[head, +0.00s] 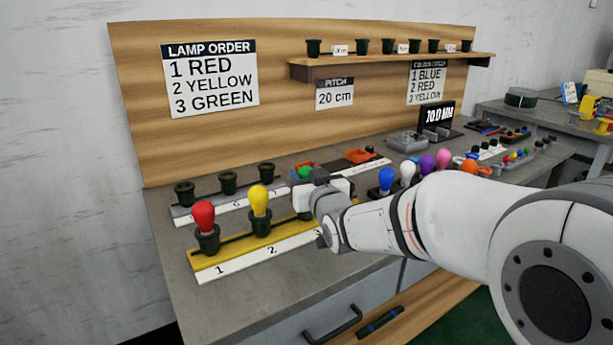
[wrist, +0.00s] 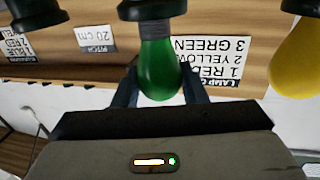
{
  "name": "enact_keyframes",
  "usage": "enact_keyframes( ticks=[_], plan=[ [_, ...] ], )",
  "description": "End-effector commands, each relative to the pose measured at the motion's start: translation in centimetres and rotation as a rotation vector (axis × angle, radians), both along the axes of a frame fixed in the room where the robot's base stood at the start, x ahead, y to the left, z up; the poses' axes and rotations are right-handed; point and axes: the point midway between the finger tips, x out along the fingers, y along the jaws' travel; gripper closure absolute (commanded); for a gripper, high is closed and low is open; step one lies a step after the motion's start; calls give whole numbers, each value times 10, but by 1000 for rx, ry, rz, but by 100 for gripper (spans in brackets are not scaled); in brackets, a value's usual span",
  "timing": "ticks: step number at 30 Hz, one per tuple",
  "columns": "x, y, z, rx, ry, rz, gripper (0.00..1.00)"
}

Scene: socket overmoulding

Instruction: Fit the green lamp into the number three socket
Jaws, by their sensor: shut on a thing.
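The green lamp (wrist: 160,68) is between the two fingers of my gripper (wrist: 157,88), which is shut on its bulb. In the inverted wrist view its neck meets a dark socket (wrist: 150,9); I cannot tell how deeply it is seated. In the head view the green lamp (head: 305,172) shows just behind my gripper (head: 318,194), over the number three end of the yellow strip (head: 235,258). My gripper hides most of that socket. The red lamp (head: 203,215) stands upright in socket one and the yellow lamp (head: 259,200) in socket two.
A rear strip with several empty dark sockets (head: 228,183) lies behind. Blue (head: 386,179), white, purple and pink lamps stand to the right, near my arm. A lamp order sign (head: 210,78) on the back board lists red, yellow, green. The bench front-left is clear.

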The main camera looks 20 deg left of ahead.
Motion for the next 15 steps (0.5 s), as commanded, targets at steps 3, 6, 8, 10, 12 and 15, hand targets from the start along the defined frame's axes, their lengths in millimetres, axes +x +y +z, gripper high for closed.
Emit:
enact_keyframes(
  ticks=[3, 6, 8, 10, 12, 15],
  plan=[
    [0, 0, -4, 0, 0, 0, 84],
    [0, 0, -7, 0, 0, 0, 84],
    [0, 0, -5, 1, -1, 0, 58],
    [0, 0, -5, 0, 0, 0, 53],
    [0, 0, -5, 0, 0, 0, 47],
    [0, 0, -5, 0, 0, 0, 39]
  ],
)
